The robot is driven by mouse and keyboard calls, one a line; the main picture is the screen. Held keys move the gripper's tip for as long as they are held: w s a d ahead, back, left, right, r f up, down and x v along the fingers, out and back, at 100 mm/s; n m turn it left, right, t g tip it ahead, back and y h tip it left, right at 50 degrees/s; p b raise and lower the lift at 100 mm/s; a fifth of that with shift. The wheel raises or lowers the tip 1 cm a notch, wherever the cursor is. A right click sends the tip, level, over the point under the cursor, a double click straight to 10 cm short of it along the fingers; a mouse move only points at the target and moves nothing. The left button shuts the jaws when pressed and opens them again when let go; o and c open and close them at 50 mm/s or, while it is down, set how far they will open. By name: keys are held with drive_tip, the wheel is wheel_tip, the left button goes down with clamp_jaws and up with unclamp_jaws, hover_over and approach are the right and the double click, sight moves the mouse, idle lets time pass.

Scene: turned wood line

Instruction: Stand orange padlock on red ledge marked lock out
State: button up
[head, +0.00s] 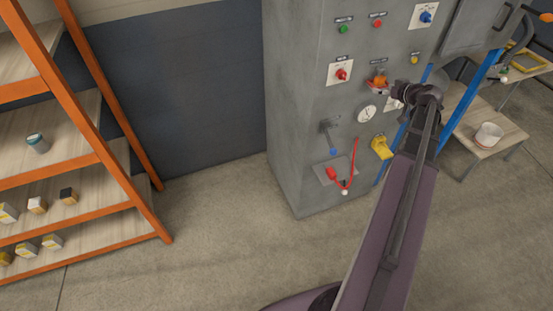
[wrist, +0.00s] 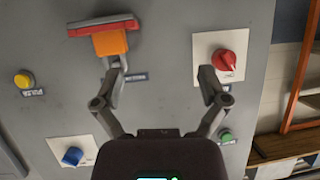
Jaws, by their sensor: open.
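The orange padlock (wrist: 110,42) stands on the red ledge (wrist: 92,27) in the wrist view, which sees the panel upside down. Its body meets the ledge and its shackle points away from it. In the head view the padlock (head: 379,81) sits on the ledge (head: 376,91) on the grey cabinet front. My gripper (wrist: 160,76) is open, with nothing between its fingers. Its left finger in the wrist view overlaps the shackle; I cannot tell whether they touch. In the head view my gripper (head: 398,90) is just right of the padlock.
The grey cabinet (head: 300,110) carries a red knob (wrist: 231,60), a blue knob (wrist: 72,156), a yellow button (wrist: 23,79), a green button (wrist: 225,136) and a gauge (head: 366,113). An orange-framed shelf (head: 100,150) stands left. The floor between is clear.

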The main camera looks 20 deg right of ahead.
drive_tip(key=a+f+g+y, duration=0.1)
drive_tip(key=a+f+g, duration=0.2)
drive_tip(key=a, duration=1)
drive_tip(key=a+f+g+y, duration=0.1)
drive_tip(key=a+f+g, duration=0.3)
drive_tip(key=a, duration=0.9)
drive_tip(key=s+a+f+g+h, duration=0.1)
drive_tip(key=s+a+g+h, duration=0.1)
drive_tip(key=s+a, duration=0.4)
drive_tip(key=s+a+f+m+g+h, duration=0.1)
drive_tip(key=s+a, duration=0.5)
drive_tip(key=a, duration=0.6)
drive_tip(key=f+g+h, duration=0.1)
drive_tip(key=g, duration=0.1)
drive_tip(key=shift+f+g, duration=0.3)
drive_tip(key=shift+g, duration=0.1)
